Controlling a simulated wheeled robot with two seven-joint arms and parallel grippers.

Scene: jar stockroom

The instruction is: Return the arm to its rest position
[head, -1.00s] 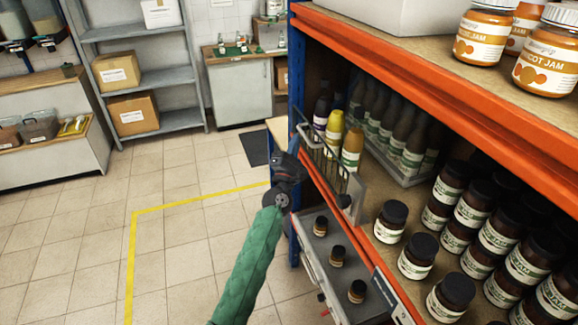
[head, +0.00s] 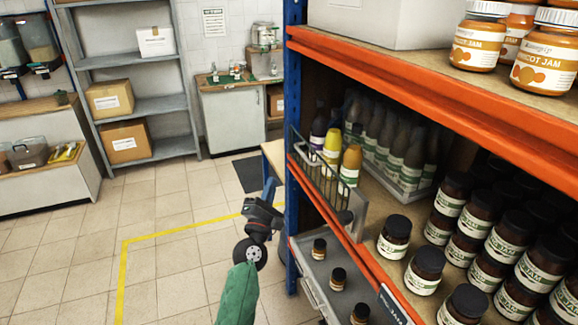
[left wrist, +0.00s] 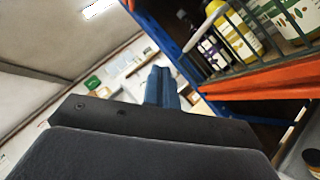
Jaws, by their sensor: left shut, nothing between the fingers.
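In the left wrist view the shut fingers (left wrist: 161,88) point up toward the far wall, beside the rack. My left forearm, in a green sleeve, comes up from the bottom of the head view. My right gripper is in neither view.
The rack's orange shelf edge (head: 440,88) and blue post (head: 293,130) stand right of the gripper. A wire basket (head: 327,184) with bottles hangs at the shelf front. Dark jars (head: 425,270) fill the shelf. Tiled floor (head: 180,270) to the left is clear.

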